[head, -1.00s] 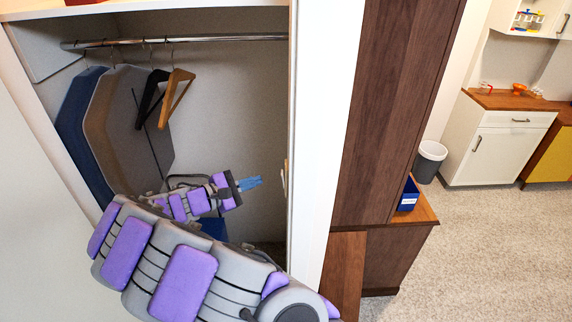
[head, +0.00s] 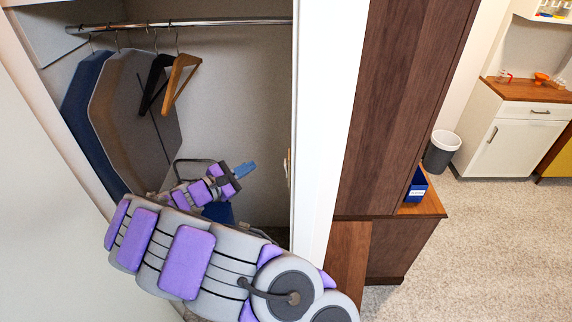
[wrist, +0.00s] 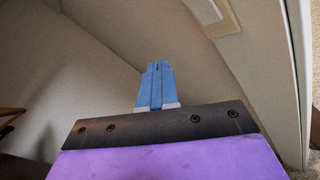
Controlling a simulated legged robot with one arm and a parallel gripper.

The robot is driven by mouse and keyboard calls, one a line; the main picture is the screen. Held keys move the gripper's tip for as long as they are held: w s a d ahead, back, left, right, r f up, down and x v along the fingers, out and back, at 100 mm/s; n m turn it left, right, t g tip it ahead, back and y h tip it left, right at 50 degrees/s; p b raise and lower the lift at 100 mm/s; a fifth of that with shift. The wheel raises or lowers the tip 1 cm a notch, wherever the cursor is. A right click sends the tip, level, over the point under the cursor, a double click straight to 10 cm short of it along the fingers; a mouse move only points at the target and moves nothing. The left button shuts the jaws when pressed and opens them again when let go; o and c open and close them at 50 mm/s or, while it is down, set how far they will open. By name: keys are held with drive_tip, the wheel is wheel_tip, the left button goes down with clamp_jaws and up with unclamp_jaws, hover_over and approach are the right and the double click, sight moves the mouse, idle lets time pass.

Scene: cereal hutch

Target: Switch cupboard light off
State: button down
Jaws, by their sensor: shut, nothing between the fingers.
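The open cupboard (head: 240,110) holds my arm, which reaches in from below. My gripper (head: 246,169) is shut and empty, its blue fingers pointing right towards the inner right side wall. In the wrist view the fingertips (wrist: 157,66) are together, with a pale wall behind them. A cream plate with a lighter raised part (wrist: 214,14), which looks like the light switch, is on the side wall at the top, above and right of the fingers and apart from them. Its edge shows in the head view (head: 289,165). Its on or off position cannot be told.
A metal rail (head: 190,23) crosses the cupboard top with hangers (head: 180,82) and garments (head: 130,110) at the left. The white door frame (head: 330,120) stands close right of my gripper. A dark wooden cabinet (head: 395,110) is further right, with open floor beyond.

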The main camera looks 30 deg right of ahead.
drive_tip(key=s+d+b, duration=0.2)
drive_tip(key=s+d, duration=0.2)
drive_tip(key=d, duration=0.1)
drive_tip(key=shift+r, duration=0.45)
idle(1.6)
drive_tip(key=shift+s+r, duration=0.1)
drive_tip(key=shift+s, duration=0.1)
drive_tip(key=shift+s+a+r, duration=0.1)
drive_tip(key=shift+s, duration=0.1)
drive_tip(key=shift+d, duration=0.25)
